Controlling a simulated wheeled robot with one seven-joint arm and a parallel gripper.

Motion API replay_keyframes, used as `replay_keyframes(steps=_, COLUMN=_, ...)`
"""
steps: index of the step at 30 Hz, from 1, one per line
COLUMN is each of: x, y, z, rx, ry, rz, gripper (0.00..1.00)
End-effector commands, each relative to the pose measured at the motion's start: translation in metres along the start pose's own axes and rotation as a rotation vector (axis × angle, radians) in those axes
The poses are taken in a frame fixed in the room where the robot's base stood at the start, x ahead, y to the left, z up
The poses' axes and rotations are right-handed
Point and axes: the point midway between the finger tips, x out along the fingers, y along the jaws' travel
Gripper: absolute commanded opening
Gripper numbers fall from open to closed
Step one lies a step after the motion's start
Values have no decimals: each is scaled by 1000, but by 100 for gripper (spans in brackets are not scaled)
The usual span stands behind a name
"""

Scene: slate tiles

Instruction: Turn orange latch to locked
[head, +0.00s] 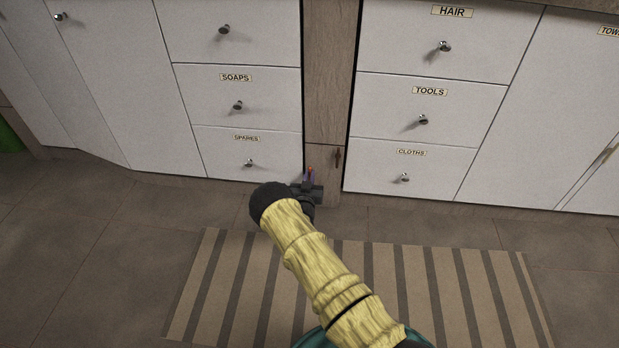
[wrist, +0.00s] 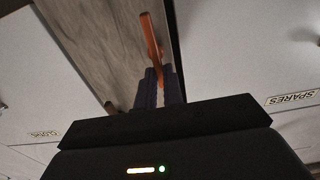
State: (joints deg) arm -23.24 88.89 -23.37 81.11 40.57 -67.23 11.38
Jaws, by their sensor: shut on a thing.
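The orange latch (wrist: 151,40) is a thin bar in the wrist view, standing out against the wood panel between the drawer banks. My gripper (wrist: 159,88) has its dark blue fingers closed around the latch's lower end. In the head view, my gripper (head: 309,180) is at the low part of the wood column, and a small bit of orange latch (head: 310,169) shows at its tips. The latch's base and any lock markings are hidden or too small to tell.
A small brown handle-like piece (head: 337,158) is on the column right of my gripper. A striped rug (head: 450,290) lies on the tiles.

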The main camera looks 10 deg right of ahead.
Motion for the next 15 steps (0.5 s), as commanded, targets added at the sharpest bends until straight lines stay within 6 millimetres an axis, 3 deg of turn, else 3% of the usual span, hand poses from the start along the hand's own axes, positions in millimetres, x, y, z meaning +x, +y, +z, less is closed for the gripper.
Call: replay_keyframes(steps=15, x=-1, y=4, z=-1, rx=150, ry=-3, rz=2, gripper=0)
